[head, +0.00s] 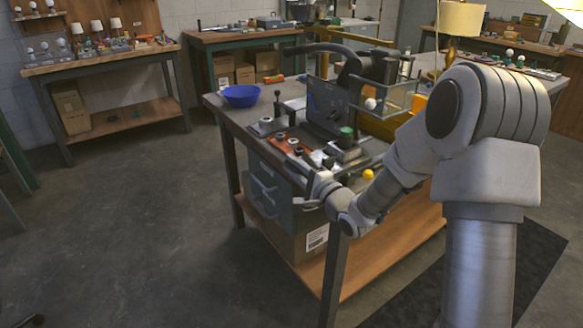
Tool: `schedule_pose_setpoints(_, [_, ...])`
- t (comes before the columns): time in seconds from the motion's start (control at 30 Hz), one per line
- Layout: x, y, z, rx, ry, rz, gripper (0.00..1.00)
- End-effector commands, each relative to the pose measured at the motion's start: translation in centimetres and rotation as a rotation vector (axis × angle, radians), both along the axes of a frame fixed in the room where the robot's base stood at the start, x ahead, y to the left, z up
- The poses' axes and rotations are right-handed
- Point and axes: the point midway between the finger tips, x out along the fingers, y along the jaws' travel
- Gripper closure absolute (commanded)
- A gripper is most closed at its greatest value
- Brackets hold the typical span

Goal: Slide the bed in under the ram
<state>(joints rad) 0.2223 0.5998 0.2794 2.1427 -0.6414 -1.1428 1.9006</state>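A dark press-like machine (327,106) stands on the workbench, with a dark upper body and lever (372,66) above it. The ram itself is not clear to me among these dark parts. A pale metal block with a green round part (347,134) on top sits at the machine's front; it may be the bed, but I cannot tell for sure. My gripper (306,183) is at the bench's front edge, in front of and left of that block. The gripper is small here and partly merges with the bench parts, so its fingers are unclear.
The workbench (229,112) holds a blue bowl (241,95), a small lever on a base (266,126), a red-brown strip with round parts (291,144), a yellow ball (368,174) and a clear-walled box (388,100). Drawers and a carton sit below. Open floor lies left.

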Motion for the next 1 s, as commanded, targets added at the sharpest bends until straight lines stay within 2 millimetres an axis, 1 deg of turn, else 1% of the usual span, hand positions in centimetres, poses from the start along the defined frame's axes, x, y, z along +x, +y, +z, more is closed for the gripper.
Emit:
schedule_pose_setpoints(0.03, [0.0,0.0,0.0,0.0,0.0,0.0,0.63])
schedule_pose_setpoints(0.07, [0.0,0.0,0.0,0.0,0.001,0.0,0.57])
schedule_pose_setpoints(0.1, [0.0,0.0,0.0,0.0,0.001,0.0,0.54])
schedule_pose_setpoints(0.37, [-0.1,0.0,-0.2,-0.001,0.004,0.001,0.54])
schedule_pose_setpoints(0.47, [-0.4,-0.3,-0.2,0.0,0.006,-0.001,0.54])
schedule_pose_setpoints(0.53, [-1.0,-0.7,-0.1,0.0,0.006,-0.001,0.54])
schedule_pose_setpoints(0.67, [-3.0,-2.1,0.0,0.0,0.007,-0.003,0.54])
schedule_pose_setpoints(1.0, [-9.9,-6.8,0.1,0.001,0.006,-0.004,0.54])
